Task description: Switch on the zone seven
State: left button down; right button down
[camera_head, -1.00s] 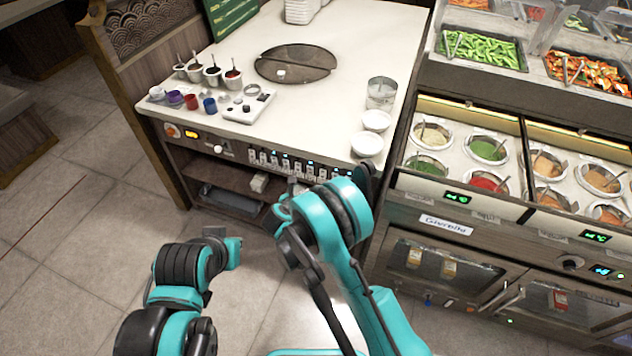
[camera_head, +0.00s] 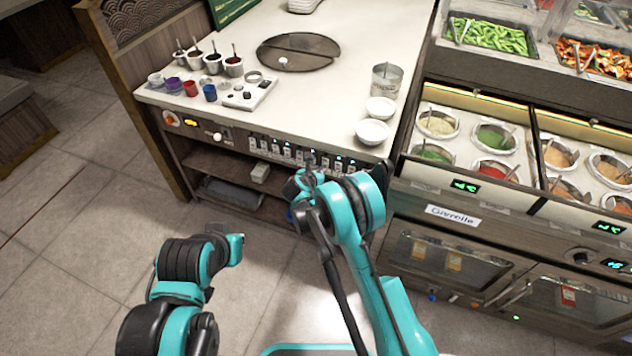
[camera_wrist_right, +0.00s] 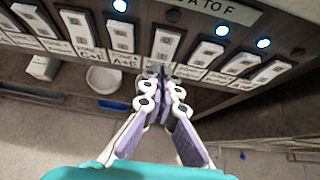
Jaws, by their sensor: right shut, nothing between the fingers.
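A row of white rocker switches (camera_head: 284,151) runs along the front panel under the white counter. The lamp (camera_wrist_right: 173,15) above that switch looks dark. Other lamps, such as one further right (camera_wrist_right: 222,31), glow blue-white.
An orange knob (camera_head: 169,118) and a yellow lit button (camera_head: 190,123) sit at the panel's left end. White bowls (camera_head: 372,132) stand on the counter above the row. An open shelf (camera_head: 225,165) lies below. The sauce well unit (camera_head: 450,215) stands to the right.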

jog(key=shift+w+d, duration=0.25)
jog(key=shift+w, duration=0.45)
jog(key=shift+w+d+f, duration=0.1)
jog(key=shift+w+f, duration=0.05)
jog(key=shift+w, duration=0.1)
jog(key=shift+r, duration=0.9)
